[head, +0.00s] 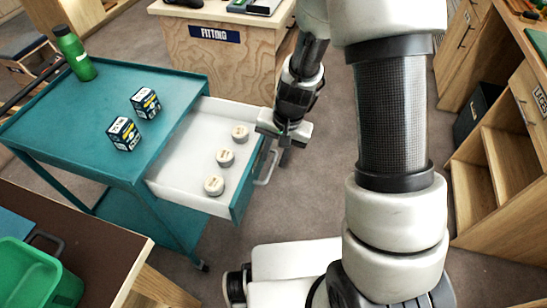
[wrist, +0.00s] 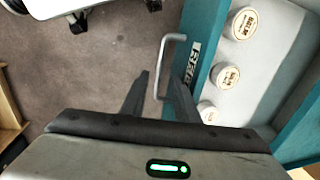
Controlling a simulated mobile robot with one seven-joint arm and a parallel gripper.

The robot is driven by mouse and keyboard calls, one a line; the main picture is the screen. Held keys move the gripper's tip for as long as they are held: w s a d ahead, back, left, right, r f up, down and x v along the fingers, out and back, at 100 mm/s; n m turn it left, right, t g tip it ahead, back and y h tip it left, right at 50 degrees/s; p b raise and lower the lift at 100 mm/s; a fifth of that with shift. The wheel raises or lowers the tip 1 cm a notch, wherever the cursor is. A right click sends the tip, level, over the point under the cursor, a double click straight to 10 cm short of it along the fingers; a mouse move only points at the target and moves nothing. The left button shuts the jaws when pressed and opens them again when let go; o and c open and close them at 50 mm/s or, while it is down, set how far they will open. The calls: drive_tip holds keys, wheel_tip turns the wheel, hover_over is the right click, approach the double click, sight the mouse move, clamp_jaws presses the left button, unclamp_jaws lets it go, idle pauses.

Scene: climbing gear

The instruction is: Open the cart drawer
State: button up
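The teal cart (head: 85,115) stands at the left in the head view. Its white-lined drawer (head: 185,180) is pulled well out toward the right, with three round white tins (head: 225,158) in a row inside. The drawer's grey handle (head: 268,170) is on the teal front; it also shows in the wrist view as a bracket (wrist: 160,72). My gripper (head: 286,155) is at the handle, with its fingers (wrist: 161,78) apart. The handle bar appears between or just beyond the fingers, with a gap visible on either side. I cannot tell its exact depth.
Two small boxes (head: 123,133) and a green bottle (head: 75,54) stand on the cart top. A wooden bench marked FITTING (head: 222,50) is behind. A green bin (head: 40,275) on a brown table is at front left. Wooden shelving (head: 510,160) lines the right. Carpet between is clear.

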wheel_tip(320, 180, up, 15)
drive_tip(key=s+d+p, duration=0.1)
drive_tip(key=d+p, duration=0.1)
drive_tip(key=p, duration=0.1)
drive_tip(key=shift+d, duration=0.35)
drive_tip(key=s+d+r+n+t+h, duration=0.1)
drive_tip(key=s+d+r+n+t, duration=0.15)
drive_tip(key=s+r, duration=0.6)
drive_tip(key=s+d+r+n+t+h, duration=0.1)
drive_tip(key=s+d+r+n+t, duration=0.15)
drive_tip(key=s+r, duration=0.6)
wheel_tip(320, 180, up, 14)
drive_tip(key=w+d+p, duration=0.1)
drive_tip(key=p, duration=1.1)
drive_tip(key=shift+w+f+m+p, duration=0.2)
drive_tip(key=shift+w+m+p, duration=0.1)
drive_tip(key=shift+w+p, duration=0.1)
